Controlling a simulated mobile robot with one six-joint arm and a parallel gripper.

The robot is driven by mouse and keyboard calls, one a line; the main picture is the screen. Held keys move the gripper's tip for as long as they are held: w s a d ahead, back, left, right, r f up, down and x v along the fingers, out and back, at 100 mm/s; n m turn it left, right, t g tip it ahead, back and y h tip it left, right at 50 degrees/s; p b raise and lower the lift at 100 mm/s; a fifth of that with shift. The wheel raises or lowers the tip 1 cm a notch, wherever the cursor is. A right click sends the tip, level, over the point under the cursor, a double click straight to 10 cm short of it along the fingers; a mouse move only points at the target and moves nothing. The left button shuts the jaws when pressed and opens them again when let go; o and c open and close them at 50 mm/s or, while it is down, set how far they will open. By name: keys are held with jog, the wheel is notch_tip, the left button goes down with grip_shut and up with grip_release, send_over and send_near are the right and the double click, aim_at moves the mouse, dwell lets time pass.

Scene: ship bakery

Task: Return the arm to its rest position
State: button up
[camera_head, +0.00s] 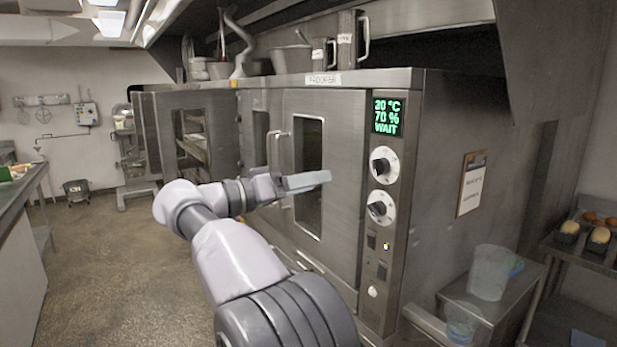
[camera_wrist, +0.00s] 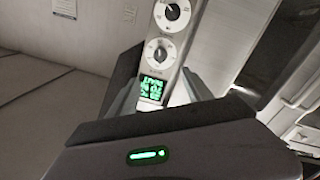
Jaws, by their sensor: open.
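My arm reaches forward in the head view, in front of the steel proofer (camera_head: 345,110). My gripper (camera_head: 318,181) is held before the proofer's closed right door (camera_head: 343,200); from this angle I cannot tell whether it touches the door. In the wrist view my gripper (camera_wrist: 165,92) has its two fingers apart with nothing between them. Behind them is the proofer's control panel (camera_wrist: 178,40) with its dials and green display, which appears upside down.
A proofer door (camera_head: 143,130) stands open at the left. Pitchers (camera_head: 349,38) stand on the proofer's top. A low steel stand (camera_head: 512,300) with a clear container (camera_head: 492,272) is at the right, beside a rack (camera_head: 585,258) with loaves.

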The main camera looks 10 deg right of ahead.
jog(key=shift+a, duration=0.1)
jog(key=s+d+f+n+g+y, duration=0.1)
jog(key=s+d+f+n+y, duration=0.2)
jog(key=s+f+y, duration=0.5)
jog(key=s+d+f+n+y, duration=0.2)
jog(key=s+d+f+y, duration=0.15)
jog(key=s, duration=0.85)
jog(key=s+a+f+t+y, duration=0.1)
jog(key=s+a+f+y, duration=0.3)
jog(key=s+a+f, duration=0.2)
jog(key=s+a+f+y, duration=0.4)
jog(key=s+a+f, duration=0.2)
jog(key=s, duration=0.4)
jog(key=shift+a+f+t, duration=0.15)
jog(key=shift+a+t, duration=0.2)
jog(key=shift+t, duration=0.05)
jog(key=shift+s, duration=0.1)
